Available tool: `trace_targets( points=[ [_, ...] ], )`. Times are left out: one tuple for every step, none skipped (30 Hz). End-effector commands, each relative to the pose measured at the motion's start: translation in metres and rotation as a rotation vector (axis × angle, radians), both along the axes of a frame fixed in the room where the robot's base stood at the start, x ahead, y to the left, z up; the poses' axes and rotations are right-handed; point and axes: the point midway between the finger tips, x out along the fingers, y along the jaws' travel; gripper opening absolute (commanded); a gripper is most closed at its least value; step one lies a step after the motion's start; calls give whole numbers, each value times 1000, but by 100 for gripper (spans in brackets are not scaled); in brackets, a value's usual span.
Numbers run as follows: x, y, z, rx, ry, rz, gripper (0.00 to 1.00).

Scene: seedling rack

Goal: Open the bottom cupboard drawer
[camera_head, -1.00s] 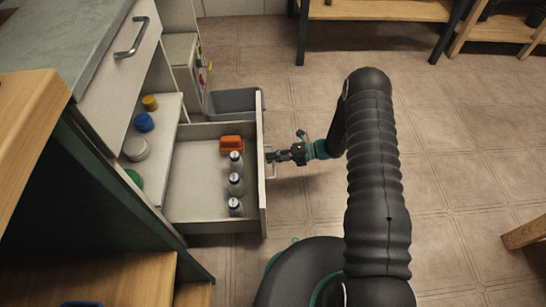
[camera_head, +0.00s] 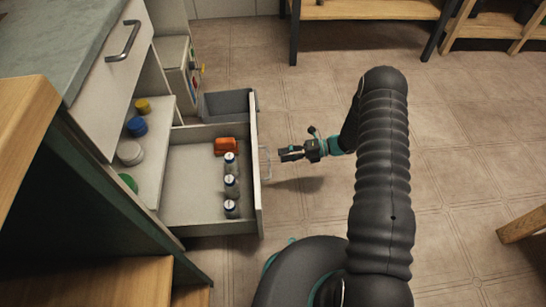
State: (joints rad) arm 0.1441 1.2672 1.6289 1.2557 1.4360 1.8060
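The bottom cupboard drawer (camera_head: 200,214) is pulled well out of the cupboard, with its inside in full view. It holds an orange block-like item (camera_head: 226,146) and several small bottles with blue and white caps (camera_head: 230,187). The drawer's pale bar handle (camera_head: 265,163) is on its front panel (camera_head: 254,170). My gripper (camera_head: 282,154) is to the right of the handle, with a small gap between them. It points left toward the handle and looks empty. Its fingers are too small to tell whether they are apart.
Jars and lids (camera_head: 137,126) stand on the open shelf above the drawer. A grey bin (camera_head: 228,105) stands just behind the drawer. An upper drawer with a metal handle (camera_head: 123,41) is closed. The tiled floor (camera_head: 310,200) right of the drawer is clear.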

Motion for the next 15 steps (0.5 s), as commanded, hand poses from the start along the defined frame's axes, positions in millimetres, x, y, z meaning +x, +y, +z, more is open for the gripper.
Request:
trace_targets(
  points=[
    [2,-11,2,-1,-1,-4,37],
    [3,-16,3,0,-2,-4,37],
    [3,-22,4,0,-1,-2,37],
    [4,-27,5,0,-1,-3,37],
    [4,-31,6,0,-1,-3,37],
    [5,-36,7,0,0,-2,37],
    [5,-39,8,0,0,-1,37],
    [6,-42,9,0,0,-1,37],
    [6,-46,9,0,0,-2,37],
    [6,-48,10,0,0,-2,37],
    [6,-49,10,0,0,-1,37],
    [6,-51,10,0,0,0,37],
    [7,-52,11,0,0,0,37],
    [7,-52,11,0,0,1,37],
    [7,-53,11,0,0,1,37]
  ],
)
